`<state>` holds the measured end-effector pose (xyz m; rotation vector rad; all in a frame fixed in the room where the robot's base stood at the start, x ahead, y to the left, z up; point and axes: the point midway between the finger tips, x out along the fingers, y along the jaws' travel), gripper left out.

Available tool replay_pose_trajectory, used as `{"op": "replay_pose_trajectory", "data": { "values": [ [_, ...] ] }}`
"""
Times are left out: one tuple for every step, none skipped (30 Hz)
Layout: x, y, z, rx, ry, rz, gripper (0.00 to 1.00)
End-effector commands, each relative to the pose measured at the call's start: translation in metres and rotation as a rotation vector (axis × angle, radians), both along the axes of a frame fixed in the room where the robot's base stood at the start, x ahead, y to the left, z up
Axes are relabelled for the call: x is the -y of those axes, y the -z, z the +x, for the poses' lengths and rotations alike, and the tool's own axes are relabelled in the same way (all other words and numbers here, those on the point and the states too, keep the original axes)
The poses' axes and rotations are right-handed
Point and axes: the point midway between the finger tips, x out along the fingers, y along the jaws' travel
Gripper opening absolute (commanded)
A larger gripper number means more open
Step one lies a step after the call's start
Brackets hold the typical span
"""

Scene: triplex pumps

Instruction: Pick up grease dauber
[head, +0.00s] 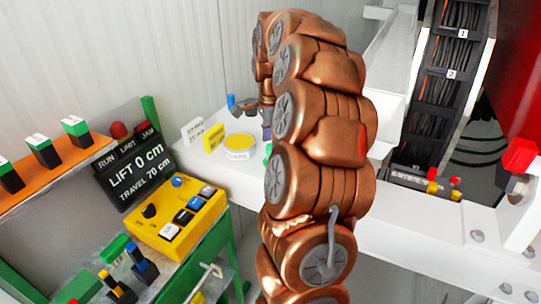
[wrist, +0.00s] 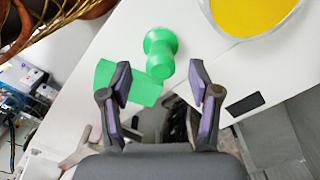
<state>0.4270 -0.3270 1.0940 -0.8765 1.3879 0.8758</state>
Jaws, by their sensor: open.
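A green spool-shaped piece with a wide round end (wrist: 161,45), which looks like the grease dauber, is on or over the white surface in the wrist view. A flat green patch (wrist: 130,84) lies beside it. My gripper (wrist: 158,82) is open, its purple-padded fingers apart, with the narrow end of the green piece showing near the gap between the tips. Nothing is held. I cannot tell whether the fingers are level with the piece. In the head view my copper-coloured arm hides most of this spot; only a bit of green (head: 267,153) shows at its left edge.
A round tin of yellow grease (head: 240,146) sits on the white bench left of my arm; it also shows in the wrist view (wrist: 257,14). A yellow card (head: 213,138) and a white card (head: 193,131) stand near it. A yellow control box (head: 177,217) is lower left.

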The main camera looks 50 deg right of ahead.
Motion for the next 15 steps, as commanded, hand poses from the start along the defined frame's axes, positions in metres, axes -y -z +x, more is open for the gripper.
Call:
{"op": "replay_pose_trajectory", "data": {
  "values": [
    [0.0,0.002,0.0,-0.001,0.0,0.002,0.62],
    [0.0,0.005,0.0,-0.002,-0.001,0.002,0.62],
    [-0.001,0.01,-0.001,-0.004,-0.002,0.005,0.62],
    [-0.002,0.013,-0.001,-0.005,-0.002,0.006,0.62],
    [-0.001,0.018,0.0,-0.004,-0.001,0.005,0.62],
    [0.0,0.023,0.0,-0.003,0.0,0.004,0.62],
    [0.0,0.026,0.0,-0.003,0.0,0.004,0.62],
    [0.0,0.028,0.0,-0.003,0.0,0.004,0.62],
    [0.0,0.031,0.0,-0.002,0.001,0.003,0.62],
    [0.0,0.033,0.0,-0.001,0.0,0.003,0.62],
    [0.0,0.034,0.0,0.0,0.0,0.002,0.62],
    [0.0,0.035,0.0,0.0,0.0,0.001,0.62],
    [0.0,0.036,0.001,0.0,0.0,0.001,0.62],
    [0.0,0.036,0.001,0.001,0.0,0.0,0.62],
    [0.0,0.036,0.001,0.001,0.0,0.0,0.62]
  ]
}}
